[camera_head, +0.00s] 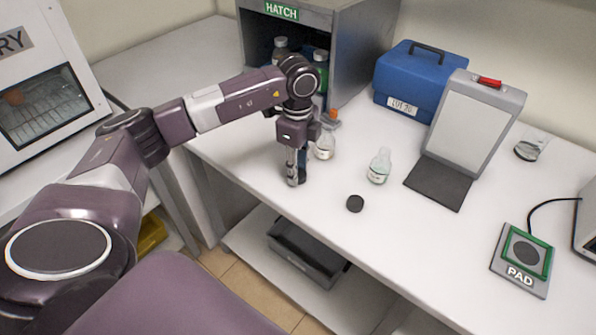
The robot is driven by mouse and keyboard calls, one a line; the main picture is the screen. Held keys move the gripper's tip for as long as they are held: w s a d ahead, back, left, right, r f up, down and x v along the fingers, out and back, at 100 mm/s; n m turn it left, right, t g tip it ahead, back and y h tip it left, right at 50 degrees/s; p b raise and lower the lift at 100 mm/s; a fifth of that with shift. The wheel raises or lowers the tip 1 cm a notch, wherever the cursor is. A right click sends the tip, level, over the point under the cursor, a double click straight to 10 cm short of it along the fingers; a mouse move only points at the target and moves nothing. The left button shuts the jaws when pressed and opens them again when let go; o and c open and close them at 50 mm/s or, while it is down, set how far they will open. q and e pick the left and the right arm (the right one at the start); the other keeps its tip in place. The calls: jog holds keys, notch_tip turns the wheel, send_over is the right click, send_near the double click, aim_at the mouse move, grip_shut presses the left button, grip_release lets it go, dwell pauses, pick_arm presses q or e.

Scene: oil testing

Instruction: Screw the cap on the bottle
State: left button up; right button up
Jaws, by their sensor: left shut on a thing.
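My left gripper (296,176) points down at the table's front left edge. It is shut on a small dark thing (302,165), mostly hidden by the fingers; I cannot tell what it is. A black round cap (355,203) lies flat on the white table, to the right of the gripper and apart from it. My right gripper is not in view.
A pad (520,280) lies at right. The table (425,245) is clear at front centre.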

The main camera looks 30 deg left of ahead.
pick_arm(q)
notch_tip(320, 180, up, 20)
dwell(0.4)
jog(key=shift+f, duration=0.15)
jog(key=s+d+f+n, duration=1.2)
jog(key=s+d+n, duration=0.1)
jog(key=s+n, duration=0.2)
jog(key=shift+d+f+n, duration=0.2)
jog(key=shift+d+n, duration=0.15)
jog(key=shift+n, duration=0.45)
dwell(0.4)
